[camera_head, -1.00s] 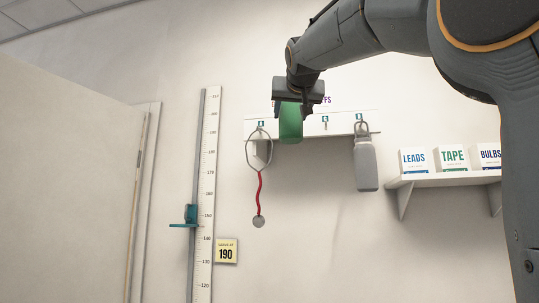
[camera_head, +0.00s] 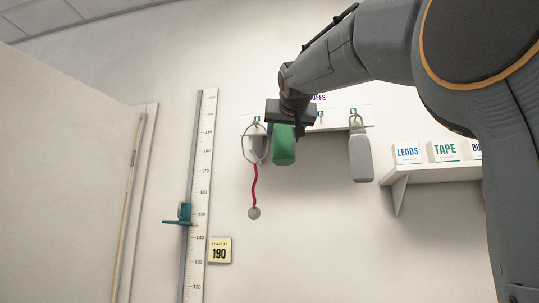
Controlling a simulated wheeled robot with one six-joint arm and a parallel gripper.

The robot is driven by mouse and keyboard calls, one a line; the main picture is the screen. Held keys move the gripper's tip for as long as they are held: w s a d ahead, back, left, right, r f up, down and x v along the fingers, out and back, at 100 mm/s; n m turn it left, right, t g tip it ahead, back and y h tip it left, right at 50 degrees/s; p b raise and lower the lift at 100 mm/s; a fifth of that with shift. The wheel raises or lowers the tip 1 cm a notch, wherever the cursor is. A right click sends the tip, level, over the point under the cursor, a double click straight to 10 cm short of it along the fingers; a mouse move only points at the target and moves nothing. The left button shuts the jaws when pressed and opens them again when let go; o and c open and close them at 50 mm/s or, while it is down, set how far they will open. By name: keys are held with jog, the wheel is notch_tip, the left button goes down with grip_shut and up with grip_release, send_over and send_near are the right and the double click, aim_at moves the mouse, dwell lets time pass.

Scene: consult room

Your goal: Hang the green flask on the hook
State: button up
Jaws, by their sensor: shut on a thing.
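The green flask (camera_head: 284,147) hangs upright below my gripper (camera_head: 288,122), which is shut on its top. It is in front of the white hook rail (camera_head: 368,120) on the wall, between a stethoscope and a grey flask. The flask's upper end and the hook behind it are hidden by my gripper. A hook (camera_head: 320,119) shows just right of my gripper with nothing on it. I cannot tell whether the green flask touches a hook.
A grey flask (camera_head: 360,158) hangs at the right. A shelf (camera_head: 430,175) with labelled boxes is further right. A height scale (camera_head: 202,200) stands left.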

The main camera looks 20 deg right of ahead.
jog(key=shift+w+f, duration=0.1)
jog(key=shift+f, duration=0.15)
jog(key=shift+w+d, duration=0.1)
jog(key=w+d+f+p, duration=0.2)
jog(key=w+d+p, duration=0.2)
jog(key=w, duration=0.4)
jog(key=shift+d, duration=0.8)
dwell(0.5)
jog(key=shift+w, duration=0.1)
dwell(0.4)
jog(key=o, duration=1.3)
